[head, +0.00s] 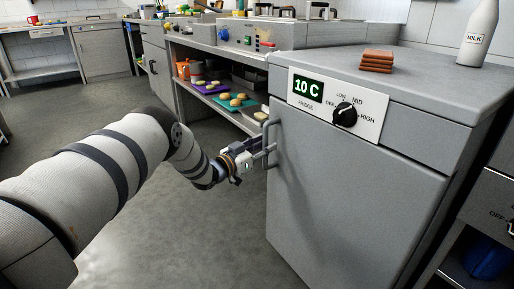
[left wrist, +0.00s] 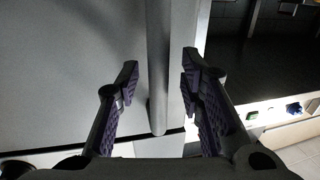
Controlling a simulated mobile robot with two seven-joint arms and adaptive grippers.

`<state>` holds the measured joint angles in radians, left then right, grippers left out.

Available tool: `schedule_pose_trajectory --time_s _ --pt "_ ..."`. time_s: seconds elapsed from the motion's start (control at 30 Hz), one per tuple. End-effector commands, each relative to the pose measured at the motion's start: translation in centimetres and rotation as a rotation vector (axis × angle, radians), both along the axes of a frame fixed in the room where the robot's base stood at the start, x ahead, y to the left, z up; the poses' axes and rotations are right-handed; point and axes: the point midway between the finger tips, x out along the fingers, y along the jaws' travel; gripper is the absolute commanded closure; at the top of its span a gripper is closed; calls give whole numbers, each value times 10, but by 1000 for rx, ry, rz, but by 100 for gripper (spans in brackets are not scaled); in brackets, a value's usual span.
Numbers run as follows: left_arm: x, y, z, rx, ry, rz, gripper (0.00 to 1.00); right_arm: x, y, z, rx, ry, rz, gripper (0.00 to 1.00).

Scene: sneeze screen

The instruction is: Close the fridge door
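The grey fridge (head: 420,155) stands at the right in the head view. Its door (head: 350,200) looks flush with the body, with no clear gap in sight. The upright bar handle (head: 267,140) is at the door's left edge. My left gripper (head: 266,152) is at this handle. In the left wrist view, the handle (left wrist: 158,75) runs between the open fingers of the left gripper (left wrist: 160,85), with space on both sides. The door's grey face (left wrist: 70,60) fills the left of that view. My right gripper is not in view.
A control panel (head: 337,103) with a dial is above the door. Stacked brown slabs (head: 376,61) and a milk bottle (head: 478,35) stand on top. A counter with shelves (head: 215,75) adjoins at the left. The floor (head: 215,235) before the fridge is clear.

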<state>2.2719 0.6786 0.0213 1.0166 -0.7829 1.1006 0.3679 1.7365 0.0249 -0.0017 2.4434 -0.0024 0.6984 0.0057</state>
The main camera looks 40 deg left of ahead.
Motion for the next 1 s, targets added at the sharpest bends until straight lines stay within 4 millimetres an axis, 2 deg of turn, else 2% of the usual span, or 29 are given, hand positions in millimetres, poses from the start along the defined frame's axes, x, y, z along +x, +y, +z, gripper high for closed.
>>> schedule_pose_trajectory --time_s 0.07,0.3,0.5,0.63,1.0 --pt "-12 2 0 -4 2 4 65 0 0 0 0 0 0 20" --pt "-77 2 0 -6 1 6 65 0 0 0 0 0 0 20" --pt "-110 2 0 -2 -1 5 65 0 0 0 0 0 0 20" --pt "-116 1 0 -2 -1 4 65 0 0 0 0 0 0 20" --pt "-116 1 0 -2 2 3 65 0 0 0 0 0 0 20"
